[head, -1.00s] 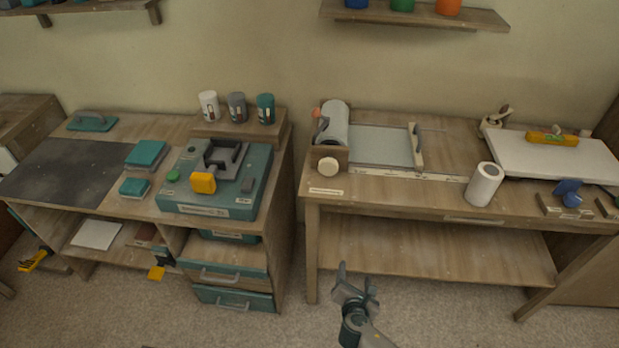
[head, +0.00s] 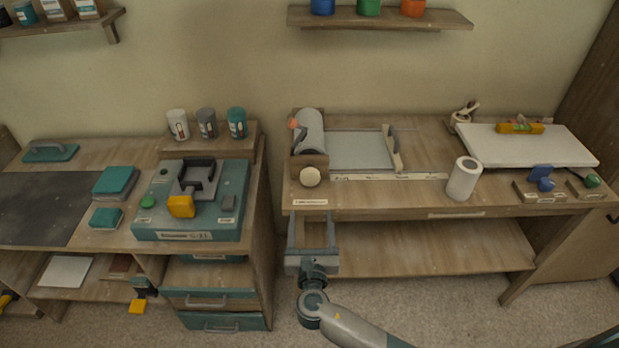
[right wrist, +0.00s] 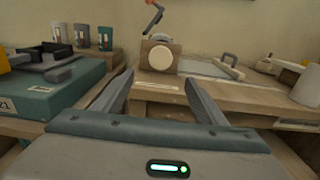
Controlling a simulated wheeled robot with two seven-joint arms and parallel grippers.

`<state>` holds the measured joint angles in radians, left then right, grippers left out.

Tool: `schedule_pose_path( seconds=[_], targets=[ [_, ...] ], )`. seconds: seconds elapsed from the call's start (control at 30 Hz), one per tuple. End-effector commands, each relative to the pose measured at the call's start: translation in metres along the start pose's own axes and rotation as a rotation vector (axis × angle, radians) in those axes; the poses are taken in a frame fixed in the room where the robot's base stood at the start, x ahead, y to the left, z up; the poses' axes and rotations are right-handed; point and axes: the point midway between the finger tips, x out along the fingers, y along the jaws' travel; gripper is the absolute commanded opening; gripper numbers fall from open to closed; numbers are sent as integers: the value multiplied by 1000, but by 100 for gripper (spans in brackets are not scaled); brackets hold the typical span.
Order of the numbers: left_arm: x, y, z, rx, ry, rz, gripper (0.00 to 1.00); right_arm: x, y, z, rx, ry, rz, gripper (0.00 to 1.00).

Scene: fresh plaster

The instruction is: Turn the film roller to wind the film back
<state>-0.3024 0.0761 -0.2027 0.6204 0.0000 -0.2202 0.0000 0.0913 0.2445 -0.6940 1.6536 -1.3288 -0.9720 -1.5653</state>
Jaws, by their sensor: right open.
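The film roller (head: 311,131) is a pale grey cylinder in a wooden holder at the left end of the right bench. A round cream knob (head: 310,177) is on the holder's front face. A crank with an orange grip stands at its left side. A pale film sheet (head: 362,150) lies flat to the right of the roller. My right gripper (head: 311,217) is open and empty, in front of the bench edge, below and apart from the knob. In the right wrist view, the knob (right wrist: 162,60) shows ahead between the open fingers. My left gripper is not in view.
The sheet has a grey-handled bar (head: 393,148) at its right end. A white roll (head: 463,179) stands further right. The bench's front edge (head: 390,206) and lower shelf are close to my right gripper. A teal machine (head: 193,215) sits on the left bench, across a gap.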

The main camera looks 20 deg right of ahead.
Motion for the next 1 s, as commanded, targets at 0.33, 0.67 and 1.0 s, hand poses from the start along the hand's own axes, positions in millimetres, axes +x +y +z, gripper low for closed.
schedule_pose_path(
  seconds=[0.33,0.67,1.0],
  targets=[
    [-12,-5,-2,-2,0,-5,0,45,0,3,-2,-1,-1,66],
    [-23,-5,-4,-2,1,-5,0,104,0,2,-2,-1,-2,66],
    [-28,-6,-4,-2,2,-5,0,151,0,0,-2,1,0,66]
  ],
)
